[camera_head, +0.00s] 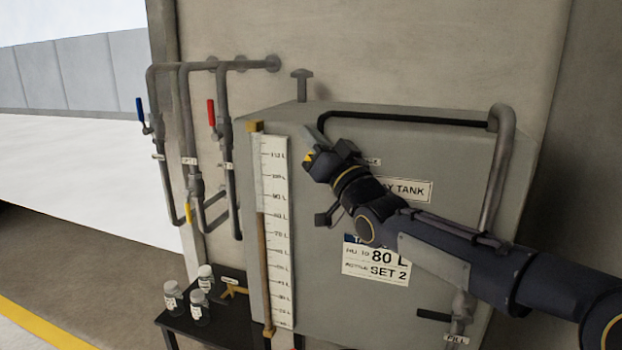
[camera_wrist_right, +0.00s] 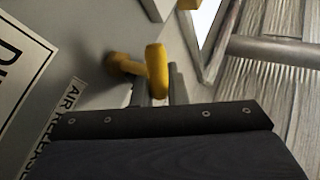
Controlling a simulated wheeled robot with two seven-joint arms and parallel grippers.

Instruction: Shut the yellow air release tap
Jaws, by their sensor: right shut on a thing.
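The yellow air release tap (camera_wrist_right: 157,70) shows in the right wrist view, with its round stem running to the grey tank face beside a label reading AIR RELEASE (camera_wrist_right: 62,118). My right gripper (camera_wrist_right: 158,88) is shut on the tap's handle, with a grey finger on either side of it. In the head view the right gripper (camera_head: 308,148) is at the upper front of the day tank (camera_head: 440,150), right of the level scale. My left gripper is not in view.
A white level scale (camera_head: 275,220) stands left of the gripper. Pipes with a blue lever (camera_head: 140,110), a red lever (camera_head: 211,112) and a yellow lever (camera_head: 188,212) run at the left. Several jars (camera_head: 173,297) stand on a low black table (camera_head: 220,325).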

